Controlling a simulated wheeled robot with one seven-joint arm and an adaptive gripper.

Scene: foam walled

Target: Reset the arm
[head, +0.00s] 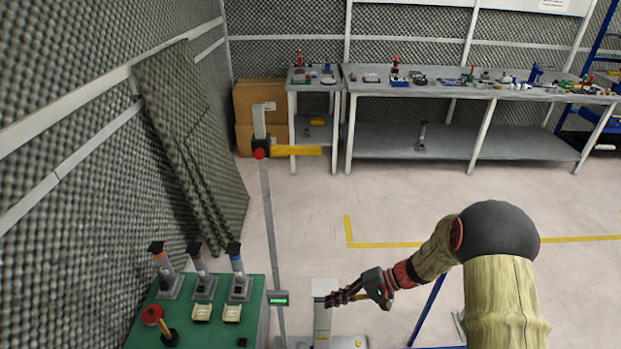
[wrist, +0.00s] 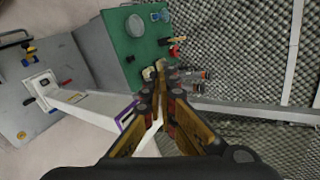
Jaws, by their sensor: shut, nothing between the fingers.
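My arm comes in from the lower right of the head view. My gripper (head: 332,299) points left at its end, in front of or beside a white upright post (head: 322,325); I cannot tell whether they touch. In the wrist view my gripper (wrist: 165,75) has its fingers together at the tips, with nothing held between them. The white post (wrist: 95,103) runs beside the fingers there, and the green tabletop (wrist: 130,60) lies beyond the tips.
A green table (head: 255,320) at lower left holds several upright tools and a red-topped object (head: 153,315). A tall grey pole (head: 268,210) with a yellow arm stands beside it. Foam panels (head: 190,130) lean left. Cluttered benches (head: 450,88) stand behind; the middle floor is clear.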

